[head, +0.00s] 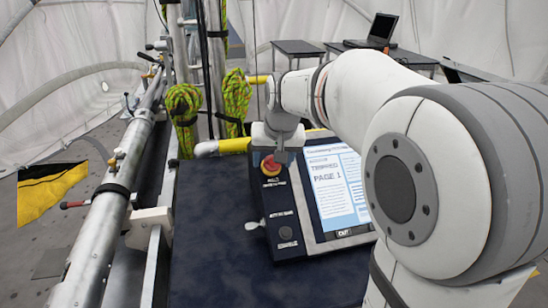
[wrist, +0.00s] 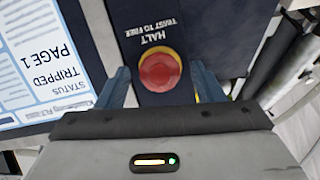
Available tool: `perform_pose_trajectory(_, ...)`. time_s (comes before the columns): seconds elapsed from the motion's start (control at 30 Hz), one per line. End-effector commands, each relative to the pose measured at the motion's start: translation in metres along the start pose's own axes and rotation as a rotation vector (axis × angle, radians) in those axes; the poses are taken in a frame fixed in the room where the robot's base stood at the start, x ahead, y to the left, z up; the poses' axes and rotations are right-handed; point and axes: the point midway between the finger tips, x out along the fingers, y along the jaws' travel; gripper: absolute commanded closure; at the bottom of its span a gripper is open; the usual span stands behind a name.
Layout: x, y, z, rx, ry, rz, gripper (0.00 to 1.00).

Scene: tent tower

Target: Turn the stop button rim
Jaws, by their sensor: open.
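The stop button (head: 270,164) is a red round knob on a yellow base, at the top of a dark control panel (head: 284,225) in the head view. In the wrist view the stop button (wrist: 160,70) sits under a label reading HALT, TWIST TO FREE. My gripper (wrist: 160,88) is open, with one blue finger on each side of the button. I see gaps between the fingers and the rim in this view; whether the fingers reach down to its height I cannot tell.
A screen (head: 338,185) reading TRIPPED, PAGE 1 is beside the button. A key-like lever (head: 254,225) sticks out of the panel's left side. Metal poles (head: 110,205) and green-yellow rope coils (head: 184,106) stand to the left. The dark tabletop (head: 215,215) left of the panel is clear.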

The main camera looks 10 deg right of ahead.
Motion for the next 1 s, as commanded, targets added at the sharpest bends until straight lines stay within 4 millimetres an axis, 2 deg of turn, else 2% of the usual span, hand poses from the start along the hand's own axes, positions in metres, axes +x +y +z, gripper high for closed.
perform_pose_trajectory(0.1, -0.0002, 0.0002, 0.0, 0.0, 0.0, 0.0, 0.4)
perform_pose_trajectory(0.63, -0.0004, 0.0008, -0.0001, 0.001, 0.0, 0.001, 0.83)
perform_pose_trajectory(1.0, 0.0, 0.0017, 0.0, 0.073, 0.001, -0.015, 0.84)
